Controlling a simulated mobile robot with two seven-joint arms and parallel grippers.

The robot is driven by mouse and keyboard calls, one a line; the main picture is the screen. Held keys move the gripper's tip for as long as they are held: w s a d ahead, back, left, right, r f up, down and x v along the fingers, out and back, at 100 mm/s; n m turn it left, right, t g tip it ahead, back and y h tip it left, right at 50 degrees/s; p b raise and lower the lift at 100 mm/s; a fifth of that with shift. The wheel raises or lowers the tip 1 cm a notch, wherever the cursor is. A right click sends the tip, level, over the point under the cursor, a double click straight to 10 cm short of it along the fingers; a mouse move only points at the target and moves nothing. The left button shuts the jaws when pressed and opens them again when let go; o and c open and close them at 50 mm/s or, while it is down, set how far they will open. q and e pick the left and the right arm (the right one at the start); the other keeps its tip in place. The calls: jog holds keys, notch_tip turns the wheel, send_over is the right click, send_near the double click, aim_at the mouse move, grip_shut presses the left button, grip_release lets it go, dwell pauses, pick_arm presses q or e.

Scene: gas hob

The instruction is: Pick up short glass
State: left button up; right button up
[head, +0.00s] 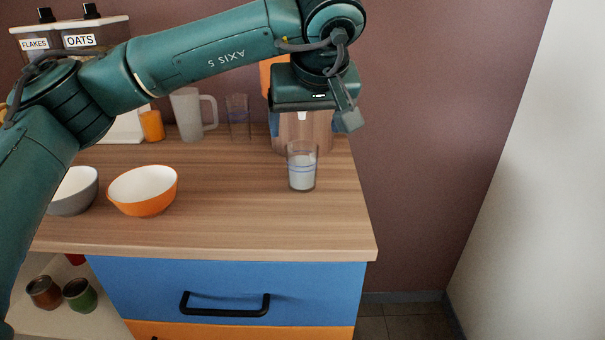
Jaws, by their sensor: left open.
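A short clear glass (302,171) with white contents and thin blue rings stands upright on the wooden counter (235,220), near its right end. My left gripper (318,122) is above it, at the end of the green arm that comes in from the left. It is open and apart from the glass; its near finger shows, and the other is partly hidden. Another clear glass (238,118) with blue lines stands farther back by the wall. My right gripper is not in view.
An orange bowl (143,192) and a grey bowl (72,192) stand at the left. A frosted jug (187,115), an orange cup (152,126) and labelled containers (82,42) stand behind. The counter's right edge lies close to the short glass.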

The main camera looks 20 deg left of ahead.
aim_at(303, 142)
pick_arm(q)
jog(key=shift+b+x, duration=0.45)
jog(key=shift+x, duration=2.75)
jog(key=shift+r, duration=0.1)
jog(key=shift+c, duration=0.2)
jog(key=c, duration=1.7)
jog(key=shift+o, duration=0.2)
jog(key=s+d+r, duration=0.1)
jog(key=s+d, duration=0.3)
jog(key=s, duration=0.4)
jog(key=s+d+r, duration=0.2)
jog(key=s+d, duration=0.2)
jog(key=s, duration=0.4)
jog(key=shift+r+p, duration=0.3)
jog(key=shift+p, duration=0.15)
